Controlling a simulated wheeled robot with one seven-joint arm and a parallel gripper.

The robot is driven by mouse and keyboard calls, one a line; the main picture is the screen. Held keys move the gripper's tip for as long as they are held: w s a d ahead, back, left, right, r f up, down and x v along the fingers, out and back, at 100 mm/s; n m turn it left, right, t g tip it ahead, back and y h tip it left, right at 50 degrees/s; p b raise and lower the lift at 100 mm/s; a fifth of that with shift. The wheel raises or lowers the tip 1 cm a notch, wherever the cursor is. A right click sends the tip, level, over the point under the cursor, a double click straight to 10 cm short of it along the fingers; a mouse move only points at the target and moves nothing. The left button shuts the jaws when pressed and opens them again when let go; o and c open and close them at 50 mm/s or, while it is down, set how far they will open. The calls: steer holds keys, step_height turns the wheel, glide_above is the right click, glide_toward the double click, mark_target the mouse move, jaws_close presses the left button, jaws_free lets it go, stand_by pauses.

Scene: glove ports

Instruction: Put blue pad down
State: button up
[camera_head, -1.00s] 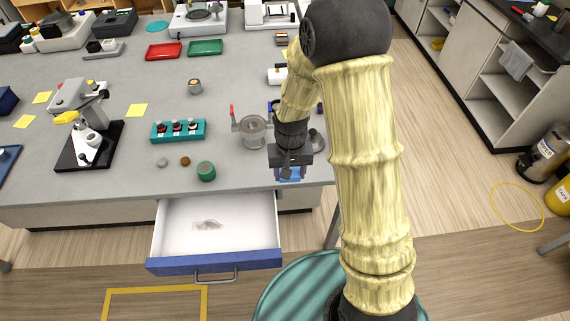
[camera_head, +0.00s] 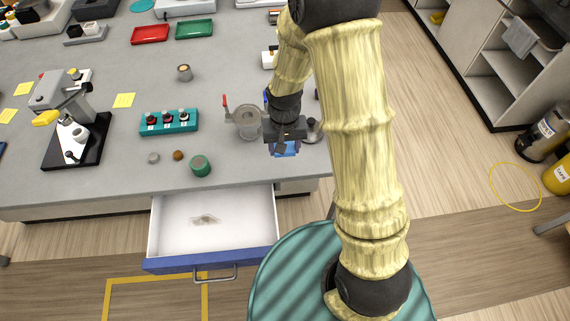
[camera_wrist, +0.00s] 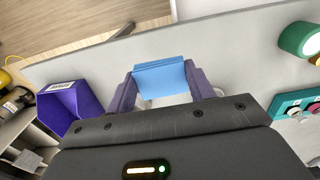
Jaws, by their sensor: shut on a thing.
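The blue pad (camera_wrist: 160,78) is a light blue block between the two purple fingers of my gripper (camera_wrist: 163,88) in the wrist view. The fingers are shut on its two sides. In the head view my gripper (camera_head: 284,148) is over the right part of the grey bench, near its front edge, with the blue pad (camera_head: 285,150) showing below the dark wrist. I cannot tell whether the pad touches the bench top.
An open white drawer (camera_head: 172,228) with a small pale item juts out below the bench. A clear jar (camera_head: 246,123) stands just left of my gripper. A teal rack (camera_head: 155,128) and green cylinder (camera_head: 200,166) stand further left. A purple holder (camera_wrist: 70,107) shows in the wrist view.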

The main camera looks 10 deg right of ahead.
glide_above(285, 169)
step_height(285, 169, down, 5)
steer(key=shift+w+f+p, duration=0.1)
steer(key=shift+w+p, duration=0.05)
steer(key=shift+p, duration=0.3)
steer(key=shift+f+p, duration=0.55)
steer(key=shift+f, duration=1.45)
steer(key=shift+f, duration=0.2)
steer(key=o, duration=1)
step_height(285, 169, up, 12)
steer(key=b, duration=0.3)
steer(key=shift+r, duration=0.2)
